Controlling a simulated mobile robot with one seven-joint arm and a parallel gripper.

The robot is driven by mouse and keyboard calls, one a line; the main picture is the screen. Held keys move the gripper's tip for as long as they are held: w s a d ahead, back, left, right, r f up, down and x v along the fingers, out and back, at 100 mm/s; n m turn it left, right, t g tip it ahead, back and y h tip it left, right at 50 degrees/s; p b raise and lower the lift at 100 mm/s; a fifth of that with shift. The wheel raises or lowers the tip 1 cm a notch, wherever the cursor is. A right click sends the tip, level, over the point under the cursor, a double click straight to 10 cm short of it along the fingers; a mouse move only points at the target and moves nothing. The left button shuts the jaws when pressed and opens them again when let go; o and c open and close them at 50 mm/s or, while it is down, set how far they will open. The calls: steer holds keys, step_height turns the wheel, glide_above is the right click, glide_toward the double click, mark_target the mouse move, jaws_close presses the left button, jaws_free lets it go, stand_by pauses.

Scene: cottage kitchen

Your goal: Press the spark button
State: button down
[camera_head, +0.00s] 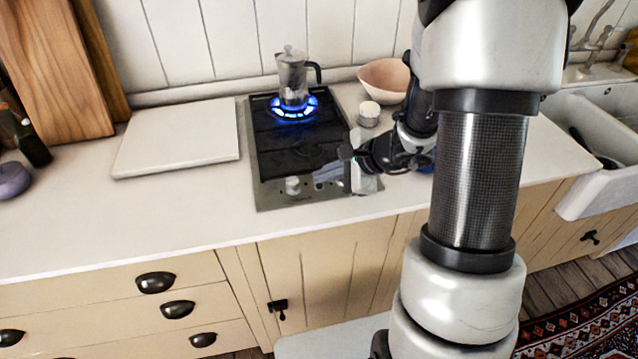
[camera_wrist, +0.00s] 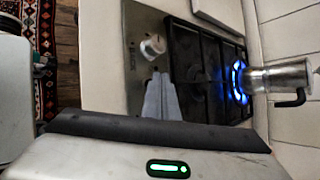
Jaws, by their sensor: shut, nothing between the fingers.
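The gas hob (camera_head: 275,198) is set in the counter, with a steel control strip along its front edge. A pale knob (camera_head: 292,186) stands on the strip; it also shows in the wrist view (camera_wrist: 153,46). I cannot clearly make out the spark button, and my gripper covers part of the strip. My gripper (camera_head: 349,156) is over the hob's front right corner, shut and empty. In the wrist view its grey fingers (camera_wrist: 161,77) are over the strip, beside the knob. I cannot tell whether they touch it.
A moka pot (camera_head: 292,76) stands over a lit blue burner flame (camera_head: 294,108) at the back. A small white cup (camera_head: 369,113) and a pink bowl (camera_head: 386,80) are right of the hob. A white board (camera_head: 180,138) lies left. The front left counter is clear.

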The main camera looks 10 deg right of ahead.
step_height(320, 180, up, 6)
steer(key=p, duration=0.3)
steer(key=shift+p, duration=0.3)
stand_by(0.5)
steer(key=s+a+r+n+g+p, duration=0.1)
steer(key=s+a+r+n+p, duration=0.1)
steer(key=s+a+r+n, duration=0.35)
steer(key=s+a+r+n+g+p, duration=0.1)
steer(key=s+a+r+n, duration=0.1)
steer(key=s+r+n, duration=0.55)
steer(key=s+d+r+n+h+p, duration=0.2)
steer(key=s+d+r+n+h, duration=0.3)
steer(key=s+r, duration=0.4)
steer(key=shift+d+r+n+t+h, duration=0.35)
steer(key=shift+d+r+h, duration=0.25)
steer(key=shift+d, duration=0.2)
